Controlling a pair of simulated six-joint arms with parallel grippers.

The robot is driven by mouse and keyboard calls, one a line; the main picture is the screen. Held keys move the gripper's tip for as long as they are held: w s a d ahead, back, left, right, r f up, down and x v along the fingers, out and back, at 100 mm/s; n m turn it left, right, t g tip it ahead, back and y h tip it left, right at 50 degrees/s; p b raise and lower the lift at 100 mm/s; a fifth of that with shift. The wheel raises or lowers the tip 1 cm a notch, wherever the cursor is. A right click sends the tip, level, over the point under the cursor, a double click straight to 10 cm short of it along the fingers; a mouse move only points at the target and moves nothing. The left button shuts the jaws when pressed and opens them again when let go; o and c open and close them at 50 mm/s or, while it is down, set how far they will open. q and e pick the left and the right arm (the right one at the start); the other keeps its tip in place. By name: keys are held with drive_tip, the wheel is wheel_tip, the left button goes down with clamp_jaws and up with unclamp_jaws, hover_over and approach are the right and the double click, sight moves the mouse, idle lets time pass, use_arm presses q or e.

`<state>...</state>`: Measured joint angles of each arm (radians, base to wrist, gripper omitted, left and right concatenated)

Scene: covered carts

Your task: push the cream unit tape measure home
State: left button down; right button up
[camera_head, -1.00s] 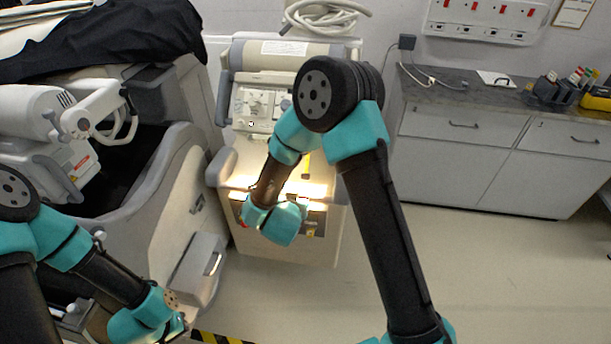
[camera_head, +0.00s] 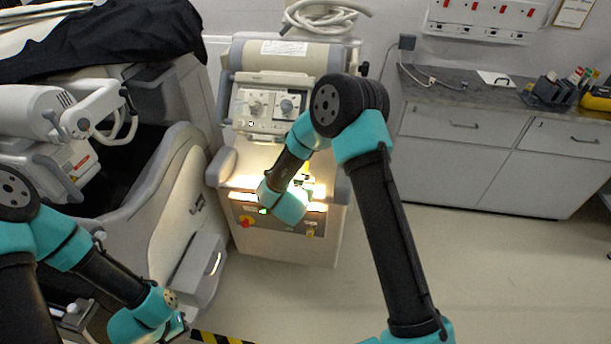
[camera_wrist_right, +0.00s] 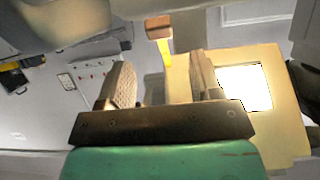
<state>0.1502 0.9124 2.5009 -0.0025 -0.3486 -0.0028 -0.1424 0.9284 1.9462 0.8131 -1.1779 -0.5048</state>
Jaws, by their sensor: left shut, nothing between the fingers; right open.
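The cream unit (camera_head: 245,165) stands at the back middle in the head view. A small yellow piece (camera_head: 306,168), likely the tape measure, shows on its lit front ledge, partly hidden by my right arm. In the right wrist view the tape measure shows as an orange-brown block (camera_wrist_right: 158,27) with a yellow strip (camera_wrist_right: 167,60) beyond my fingers. My right gripper (camera_wrist_right: 163,85) is open, with the strip in line with the gap between its fingers; contact cannot be told. My left gripper (camera_head: 176,322) is shut and empty at the lower left; its fingers hardly show.
A large grey cart (camera_head: 165,190) with a black cover (camera_head: 110,42) fills the left. Knobs (camera_head: 268,105) and a red button (camera_head: 245,222) are on the unit's front. A grey cabinet (camera_head: 465,165) stands at right. The floor (camera_head: 490,280) is clear there.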

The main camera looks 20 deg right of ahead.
drive_tip(key=x, duration=0.7)
drive_tip(key=shift+w+d+f, duration=0.1)
drive_tip(key=shift+w+f, duration=0.05)
drive_tip(key=shift+w, duration=0.05)
